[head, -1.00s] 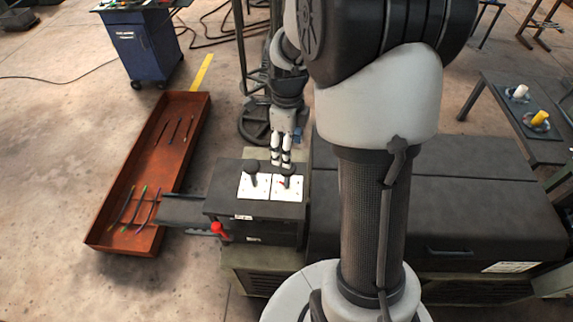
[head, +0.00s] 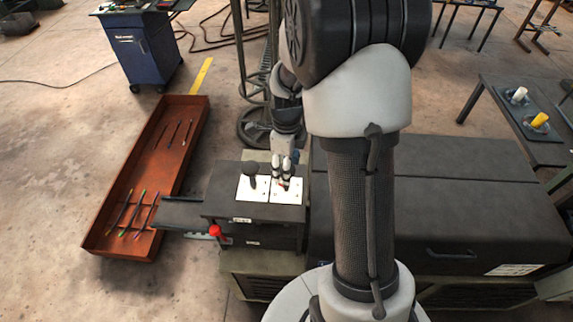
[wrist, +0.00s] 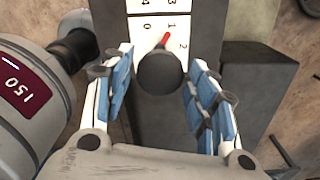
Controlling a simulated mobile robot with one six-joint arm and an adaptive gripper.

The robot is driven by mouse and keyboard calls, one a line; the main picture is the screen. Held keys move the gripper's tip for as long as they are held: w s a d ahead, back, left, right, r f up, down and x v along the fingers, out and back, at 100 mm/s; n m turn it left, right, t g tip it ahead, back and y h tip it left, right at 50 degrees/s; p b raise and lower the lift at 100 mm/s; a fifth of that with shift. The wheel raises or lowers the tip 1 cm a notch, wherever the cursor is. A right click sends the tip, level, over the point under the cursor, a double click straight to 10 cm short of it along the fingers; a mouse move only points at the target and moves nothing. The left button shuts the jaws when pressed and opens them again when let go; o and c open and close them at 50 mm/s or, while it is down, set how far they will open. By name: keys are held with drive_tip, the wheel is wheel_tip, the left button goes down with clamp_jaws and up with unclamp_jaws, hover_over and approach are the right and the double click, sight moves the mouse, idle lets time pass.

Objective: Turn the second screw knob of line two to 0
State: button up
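A black box (head: 225,183) carries two white dial plates side by side. The left plate (head: 244,191) has a dark knob (head: 252,169) standing on it. My gripper (head: 283,181) is over the right plate (head: 290,196) and largely hides its knob in the head view. In the wrist view that round black knob (wrist: 160,73) lies between the two blue-padded fingers of my gripper (wrist: 158,64). The fingers are open, with gaps visible on both sides of the knob. Its red pointer (wrist: 166,40) points near the 1; 0 and 2 are printed on either side.
A red-handled lever (head: 217,232) sticks out at the box's front left. A rust-red tray (head: 150,165) with several thin rods lies left on the floor. A larger dark cabinet (head: 440,190) stands right. A grey cylinder with a red 150 display (wrist: 20,88) shows in the wrist view.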

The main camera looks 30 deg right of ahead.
drive_tip(key=c, duration=0.7)
drive_tip(key=shift+n, duration=0.4)
drive_tip(key=n+p, duration=0.1)
drive_tip(key=n, duration=0.4)
drive_tip(key=shift+n, duration=0.3)
drive_tip(key=n, duration=0.5)
drive_tip(key=shift+n, duration=0.4)
drive_tip(key=o, duration=1)
